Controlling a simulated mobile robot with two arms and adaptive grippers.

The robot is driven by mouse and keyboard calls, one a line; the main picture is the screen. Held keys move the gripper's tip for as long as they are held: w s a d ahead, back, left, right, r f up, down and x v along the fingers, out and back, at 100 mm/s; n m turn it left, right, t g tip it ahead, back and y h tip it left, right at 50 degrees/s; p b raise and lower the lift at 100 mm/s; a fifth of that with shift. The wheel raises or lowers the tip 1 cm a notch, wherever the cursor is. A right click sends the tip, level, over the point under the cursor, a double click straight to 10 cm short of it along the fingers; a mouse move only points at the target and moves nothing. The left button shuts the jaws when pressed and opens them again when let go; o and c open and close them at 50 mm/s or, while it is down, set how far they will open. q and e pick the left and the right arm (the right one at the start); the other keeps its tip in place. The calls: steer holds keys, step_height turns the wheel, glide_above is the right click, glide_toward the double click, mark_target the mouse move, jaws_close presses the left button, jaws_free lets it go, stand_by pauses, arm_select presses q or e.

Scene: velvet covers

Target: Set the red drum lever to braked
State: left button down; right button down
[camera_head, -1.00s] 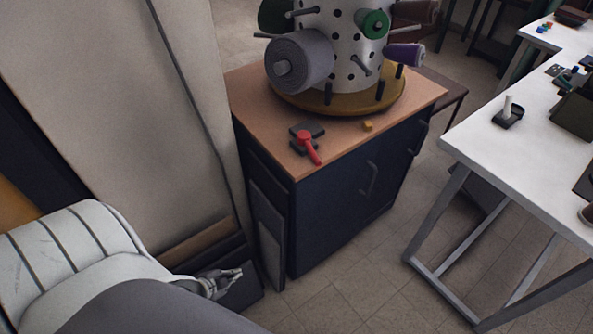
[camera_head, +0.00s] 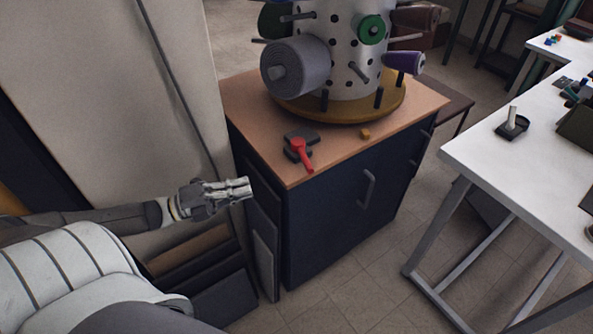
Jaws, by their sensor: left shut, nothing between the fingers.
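The red drum lever (camera_head: 302,153) sits on a dark base (camera_head: 291,138) near the front left corner of the wooden cabinet top. Its arm points toward the front edge, slightly to the right. The white perforated drum (camera_head: 343,75) stands behind it on a round yellowish base. My left gripper (camera_head: 247,188) is shut and empty, to the left of the cabinet and lower in the picture than the lever, apart from it. My right gripper is not in view.
The cabinet (camera_head: 335,215) is dark blue with a wooden top. A small yellow block (camera_head: 365,134) lies right of the lever. Rolls on pegs stick out from the drum, a grey roll (camera_head: 295,66) behind the lever. A white table (camera_head: 540,150) stands at right. A beige panel (camera_head: 90,100) is at left.

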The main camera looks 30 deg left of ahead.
mark_target(289, 182)
arm_select(q)
steer(key=x, duration=1.2)
steer(key=shift+w, duration=0.1)
steer(key=shift+x, duration=0.9)
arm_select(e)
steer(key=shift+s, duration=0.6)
arm_select(q)
steer(key=shift+d+f, duration=0.1)
steer(key=shift+f, duration=0.05)
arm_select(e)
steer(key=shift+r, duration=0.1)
arm_select(q)
steer(key=shift+w+d+r+n+t+y+p, duration=0.2)
steer(key=shift+d+n+t+y+p, duration=0.3)
steer(key=shift+p, duration=0.75)
steer(key=shift+w+f+n+y, duration=0.1)
steer(key=shift+n+y, duration=0.2)
steer(key=shift+y, duration=0.2)
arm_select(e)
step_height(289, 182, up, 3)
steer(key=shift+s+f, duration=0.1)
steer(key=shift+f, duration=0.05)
arm_select(q)
steer(key=shift+f, duration=0.1)
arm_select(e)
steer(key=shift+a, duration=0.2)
